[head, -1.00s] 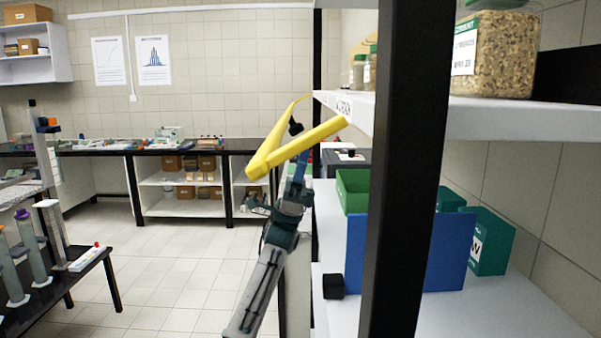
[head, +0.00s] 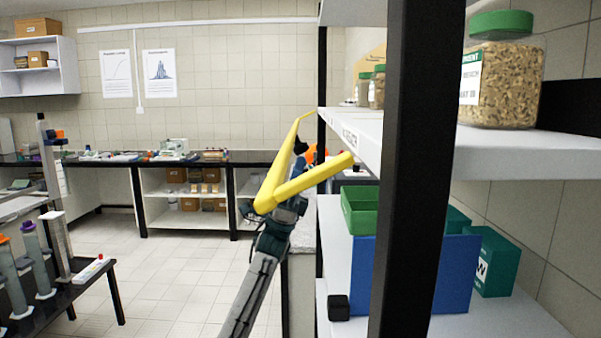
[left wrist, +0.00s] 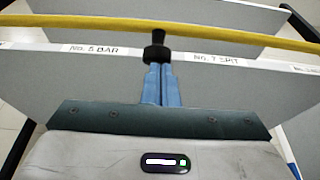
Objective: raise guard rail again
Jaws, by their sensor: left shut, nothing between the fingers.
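The yellow guard rail (head: 312,180) is a bent bar at the left end of the shelf rack, by the edge of the upper shelf (head: 360,140). In the left wrist view the rail (left wrist: 90,22) runs across the top of the picture, with a black knob (left wrist: 157,48) at its middle. My left gripper (left wrist: 159,68) is shut and empty. Its blue fingertips are just below the knob in that view; I cannot tell whether they touch it. In the head view the rail partly hides the gripper. My right gripper is not in view.
A black rack post (head: 415,180) stands close on the right. The upper shelf holds a seed jar (head: 503,75); the lower one holds a green bin (head: 360,208) and a blue panel (head: 450,272). A dark bench (head: 100,290) with cylinders is at left. The floor between is clear.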

